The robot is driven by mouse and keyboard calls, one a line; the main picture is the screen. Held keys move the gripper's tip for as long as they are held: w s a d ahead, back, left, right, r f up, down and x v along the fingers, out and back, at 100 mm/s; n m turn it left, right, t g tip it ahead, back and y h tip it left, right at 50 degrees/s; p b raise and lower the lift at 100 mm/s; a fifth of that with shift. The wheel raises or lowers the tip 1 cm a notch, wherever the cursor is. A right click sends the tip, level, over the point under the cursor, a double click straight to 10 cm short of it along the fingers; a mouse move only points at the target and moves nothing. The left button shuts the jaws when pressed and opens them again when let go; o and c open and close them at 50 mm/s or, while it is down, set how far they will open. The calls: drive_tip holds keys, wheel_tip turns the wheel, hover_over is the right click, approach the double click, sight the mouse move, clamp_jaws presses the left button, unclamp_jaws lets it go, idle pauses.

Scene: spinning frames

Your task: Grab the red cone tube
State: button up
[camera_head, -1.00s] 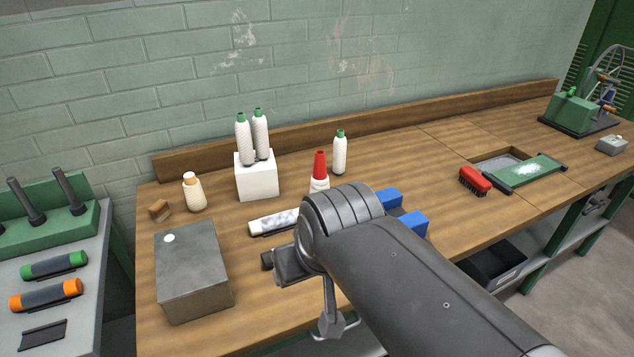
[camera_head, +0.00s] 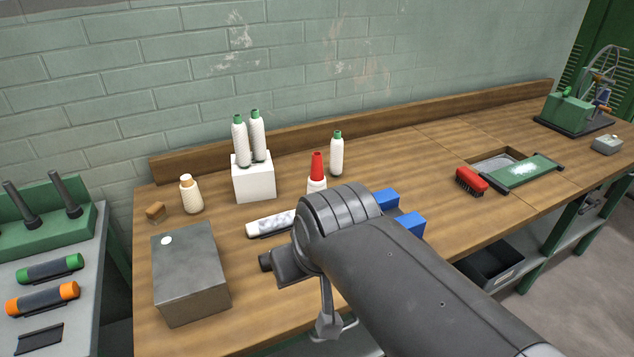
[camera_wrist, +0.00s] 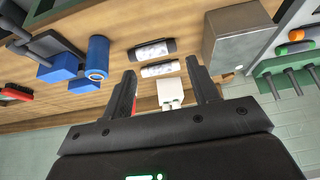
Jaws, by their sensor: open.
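The red cone tube (camera_head: 317,168) stands upright on the wooden bench in the head view, with a red cone above a white lower part. My arm hides its base. In the wrist view, which is upside down, a sliver of red (camera_wrist: 134,104) shows beside the left finger; it may be the cone. My gripper (camera_wrist: 160,68) is open, with nothing between its fingertips but bench and tubes beyond. The head view hides the fingers mostly behind my arm, on the near side of the cone.
A white block (camera_head: 254,181) holds two white green-capped cones. Another green-capped cone (camera_head: 337,155) stands just right of the red one. A grey metal box (camera_head: 190,275), a lying white tube (camera_head: 270,223), blue parts (camera_head: 408,225) and a red brush (camera_head: 470,181) are on the bench.

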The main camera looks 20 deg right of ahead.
drive_tip(key=w+d+r, duration=0.3)
drive_tip(key=w+r, duration=0.1)
drive_tip(key=w, duration=0.7)
drive_tip(key=t, duration=0.1)
approach(318, 154)
drive_tip(key=x, duration=1.1)
drive_tip(key=shift+c, duration=0.4)
clamp_jaws()
